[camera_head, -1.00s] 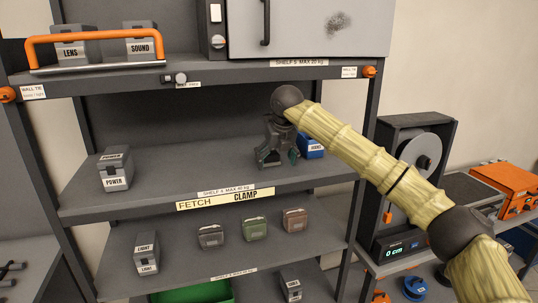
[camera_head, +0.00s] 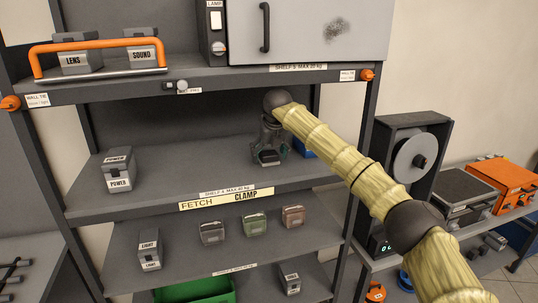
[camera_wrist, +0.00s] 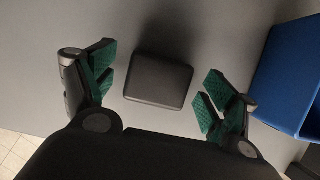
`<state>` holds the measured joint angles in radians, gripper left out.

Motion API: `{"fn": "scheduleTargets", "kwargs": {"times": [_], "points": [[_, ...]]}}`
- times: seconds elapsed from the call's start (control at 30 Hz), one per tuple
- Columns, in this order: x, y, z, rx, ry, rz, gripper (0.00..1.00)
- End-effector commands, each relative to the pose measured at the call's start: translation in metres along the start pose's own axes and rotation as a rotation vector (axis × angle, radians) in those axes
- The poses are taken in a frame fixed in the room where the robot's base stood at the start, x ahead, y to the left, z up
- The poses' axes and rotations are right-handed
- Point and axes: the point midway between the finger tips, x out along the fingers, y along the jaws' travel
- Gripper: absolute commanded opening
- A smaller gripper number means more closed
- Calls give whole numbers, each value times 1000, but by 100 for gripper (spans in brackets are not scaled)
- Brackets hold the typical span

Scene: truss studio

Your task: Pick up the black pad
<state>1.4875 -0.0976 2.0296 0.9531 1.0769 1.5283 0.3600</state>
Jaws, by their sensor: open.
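The black pad (camera_wrist: 158,78) is a dark, rounded square block lying on the grey shelf in the wrist view. My gripper (camera_wrist: 158,92) is open, with one green-padded finger to the left of the pad and one to the right. Clear gaps show on both sides, so neither finger touches it. In the head view my gripper (camera_head: 268,158) hangs low over the middle shelf (camera_head: 200,165). The dark pad is hard to tell from the gripper there.
A blue bin (camera_wrist: 300,75) stands close to the right finger in the wrist view. A grey POWER case (camera_head: 118,172) stands at the shelf's left. The upper shelf (camera_head: 215,82) passes above my gripper. Bare shelf lies between the POWER case and my gripper.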

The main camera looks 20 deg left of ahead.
Motion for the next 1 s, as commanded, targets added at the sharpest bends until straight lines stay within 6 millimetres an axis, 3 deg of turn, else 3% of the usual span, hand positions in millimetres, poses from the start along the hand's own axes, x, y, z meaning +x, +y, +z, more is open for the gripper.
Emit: {"fn": "scheduleTargets", "kwargs": {"times": [0.37,0.63,1.0], "points": [[3,0,0,0,-1,-1,84],[3,0,0,0,-1,-1,36],[3,0,0,0,-1,-1,36]]}}
